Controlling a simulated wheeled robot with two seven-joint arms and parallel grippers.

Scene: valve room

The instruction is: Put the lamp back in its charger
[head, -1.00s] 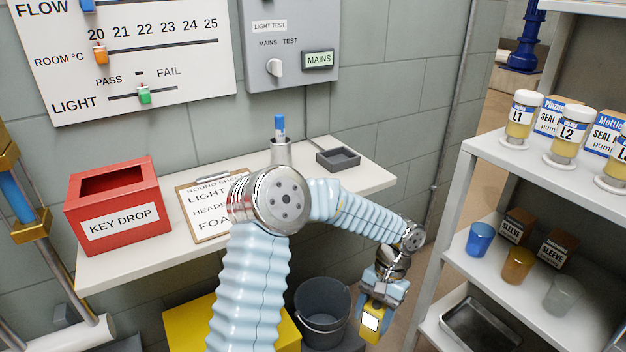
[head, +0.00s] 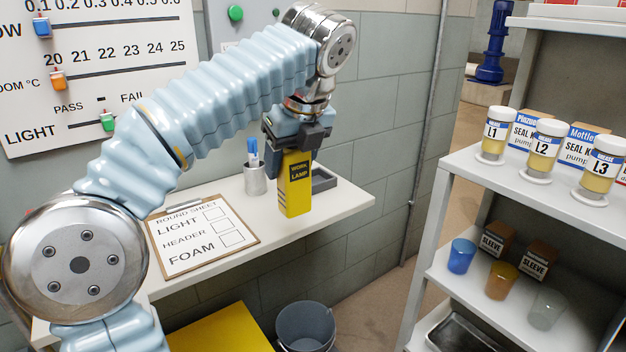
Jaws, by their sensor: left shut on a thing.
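The work lamp (head: 295,188) is yellow with a dark label and dark stripes near its foot. My left gripper (head: 292,143) is shut on its top end and holds it upright, above or at the right part of the wall shelf. I cannot tell whether its foot touches the shelf. The charger appears to be the dark grey open tray (head: 323,180) on the shelf, just behind and right of the lamp and partly hidden by it. My right gripper is not in view.
A cup with a blue pen (head: 255,178) stands close left of the lamp. A clipboard (head: 200,236) lies on the white shelf (head: 345,200). A bucket (head: 305,328) and a yellow box (head: 220,332) are below. A rack with jars (head: 543,145) stands at right.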

